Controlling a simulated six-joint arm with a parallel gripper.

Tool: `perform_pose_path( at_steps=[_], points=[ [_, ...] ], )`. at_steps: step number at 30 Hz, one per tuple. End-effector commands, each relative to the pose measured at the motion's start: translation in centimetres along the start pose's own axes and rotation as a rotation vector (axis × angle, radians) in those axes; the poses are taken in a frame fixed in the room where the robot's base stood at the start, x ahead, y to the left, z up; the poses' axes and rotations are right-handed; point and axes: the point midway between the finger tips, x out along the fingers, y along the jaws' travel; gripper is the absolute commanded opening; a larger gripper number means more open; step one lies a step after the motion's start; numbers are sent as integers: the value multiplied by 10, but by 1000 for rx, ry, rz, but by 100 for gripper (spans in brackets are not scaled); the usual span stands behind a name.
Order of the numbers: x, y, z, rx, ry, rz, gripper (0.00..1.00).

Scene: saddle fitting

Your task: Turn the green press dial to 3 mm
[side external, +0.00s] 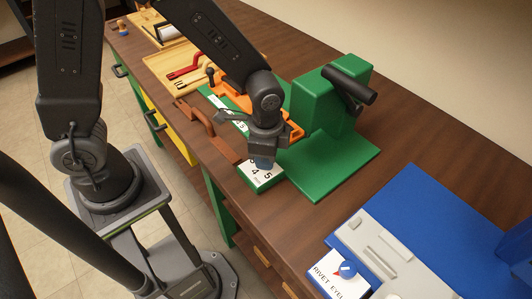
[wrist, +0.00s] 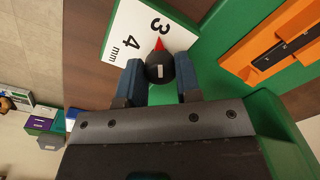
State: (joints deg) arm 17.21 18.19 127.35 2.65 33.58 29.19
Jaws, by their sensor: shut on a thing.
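The green press (side external: 318,104) stands on the bench, with a black lever on top. Its dial has a white plate (side external: 258,185) marked in mm, on a green block at the press base's front left corner. In the wrist view the plate (wrist: 118,28) shows a 3 and a 4. The round black dial knob (wrist: 160,72) has a red pointer, whose tip is at the 3. My gripper (wrist: 158,84) is shut on the knob, a blue fingertip on each side. In the side view my gripper (side external: 264,160) hides the knob and part of the plate.
A blue machine (side external: 437,225) with a RIVET/EYELET selector (side external: 348,269) stands at the right. An orange fixture (side external: 294,129) lies beside the press. A brown strap-like piece (side external: 208,130) and a red-handled tool (side external: 185,71) are farther left.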

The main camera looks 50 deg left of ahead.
Motion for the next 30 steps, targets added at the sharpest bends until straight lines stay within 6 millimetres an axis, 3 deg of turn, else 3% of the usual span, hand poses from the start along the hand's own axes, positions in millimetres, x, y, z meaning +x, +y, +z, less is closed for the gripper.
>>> perform_pose_path(
  at_steps=[20,21,28,30],
  points=[
    [1,0,1,60,-1,1,8],
    [1,0,1,60,-1,1,35],
    [0,0,0,58,0,0,57],
    [0,0,0,58,1,0,57]
  ],
)
